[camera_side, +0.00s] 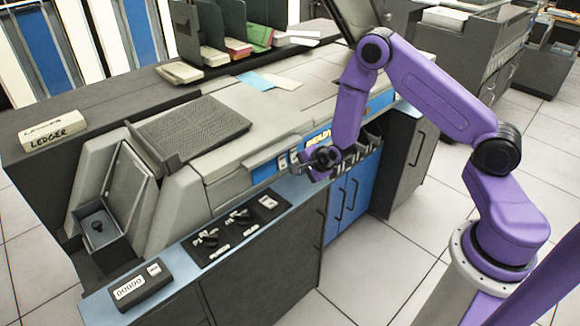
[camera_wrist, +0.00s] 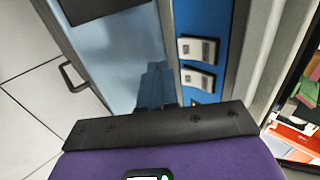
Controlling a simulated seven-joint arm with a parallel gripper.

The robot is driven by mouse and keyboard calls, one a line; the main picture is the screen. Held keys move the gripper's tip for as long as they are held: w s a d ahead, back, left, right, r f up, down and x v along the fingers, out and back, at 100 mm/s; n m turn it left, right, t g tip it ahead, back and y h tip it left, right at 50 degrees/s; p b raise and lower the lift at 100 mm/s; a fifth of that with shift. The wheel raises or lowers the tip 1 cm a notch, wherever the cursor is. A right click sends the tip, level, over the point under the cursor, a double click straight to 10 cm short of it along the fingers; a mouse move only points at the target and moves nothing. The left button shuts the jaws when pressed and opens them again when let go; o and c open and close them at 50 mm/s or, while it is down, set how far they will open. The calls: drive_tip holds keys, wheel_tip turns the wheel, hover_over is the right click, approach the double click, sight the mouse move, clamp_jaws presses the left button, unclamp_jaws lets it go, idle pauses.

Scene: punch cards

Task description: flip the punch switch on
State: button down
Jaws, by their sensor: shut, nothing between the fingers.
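Two pale switches sit on the blue front strip of the machine. In the wrist view one switch (camera_wrist: 197,50) is above the other (camera_wrist: 198,80). In the side view they show small, one at the left (camera_side: 283,162) and one beside it close to my gripper. Their labels are too small to read, so I cannot tell which is the punch switch or how either is set. My gripper (camera_side: 314,172) is shut and empty, pointing down over the blue-grey ledge just in front of the strip.
A black panel (camera_side: 222,252) with two lever controls and a pale button lies on the ledge (camera_side: 183,262). A counter box (camera_side: 140,287) stands at the ledge's near end. The grey machine housing (camera_side: 226,180) rises behind the strip. Floor in front is clear.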

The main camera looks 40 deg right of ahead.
sight(284, 165)
drive_tip(key=shift+w+f, duration=0.25)
drive_tip(key=shift+w, duration=0.85)
drive_tip(key=shift+w+f, duration=0.2)
drive_tip(key=shift+w, duration=0.85)
drive_tip(key=shift+w+f, duration=0.15)
drive_tip(key=shift+w, duration=0.05)
drive_tip(key=shift+r, duration=0.85)
